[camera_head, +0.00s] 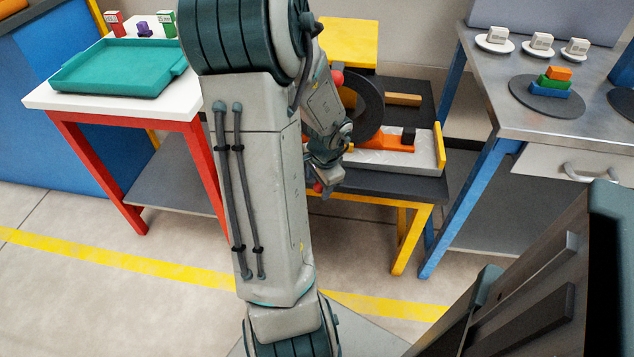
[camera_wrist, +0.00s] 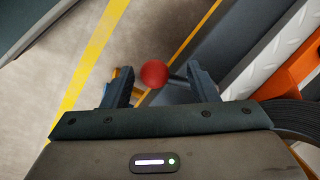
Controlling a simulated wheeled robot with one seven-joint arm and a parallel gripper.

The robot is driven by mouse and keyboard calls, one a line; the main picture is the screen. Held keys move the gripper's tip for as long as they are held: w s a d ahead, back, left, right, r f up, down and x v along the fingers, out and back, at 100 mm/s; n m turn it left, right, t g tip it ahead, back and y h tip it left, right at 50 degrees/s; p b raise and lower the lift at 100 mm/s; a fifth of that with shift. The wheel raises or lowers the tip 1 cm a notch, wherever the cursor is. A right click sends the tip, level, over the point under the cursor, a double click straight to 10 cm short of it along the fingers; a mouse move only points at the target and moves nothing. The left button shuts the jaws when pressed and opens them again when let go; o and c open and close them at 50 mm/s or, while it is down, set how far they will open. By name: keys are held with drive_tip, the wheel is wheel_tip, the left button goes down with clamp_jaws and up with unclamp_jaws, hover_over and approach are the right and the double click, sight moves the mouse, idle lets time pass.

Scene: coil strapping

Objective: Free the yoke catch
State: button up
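A red ball knob (camera_wrist: 154,74) on a thin grey rod lies between the fingertips of my gripper (camera_wrist: 159,70) in the wrist view. The fingers are open, with a gap on each side of the knob. In the head view my gripper (camera_head: 323,183) is at the front edge of the black-topped yellow stand (camera_head: 395,188), with a red knob (camera_head: 318,187) beside it. Another red knob (camera_head: 337,77) shows higher up. A dark coil (camera_head: 368,107) stands upright on the stand behind an orange part (camera_head: 388,144). Which part is the yoke catch's body I cannot tell; my arm hides much of the stand's left side.
A pale bed with a yellow end plate (camera_head: 440,146) lies along the stand's front. A white table with a teal tray (camera_head: 115,68) is at left. A metal bench (camera_head: 510,115) with stacked blocks is at right. The floor in front is clear.

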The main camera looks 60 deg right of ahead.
drive_tip(key=shift+w+a, duration=0.1)
drive_tip(key=shift+a, duration=0.15)
drive_tip(key=shift+r, duration=0.2)
drive_tip(key=p+v, duration=0.6)
drive_tip(key=v, duration=0.7)
drive_tip(key=shift+d+r+p, duration=0.2)
drive_tip(key=shift+p, duration=0.15)
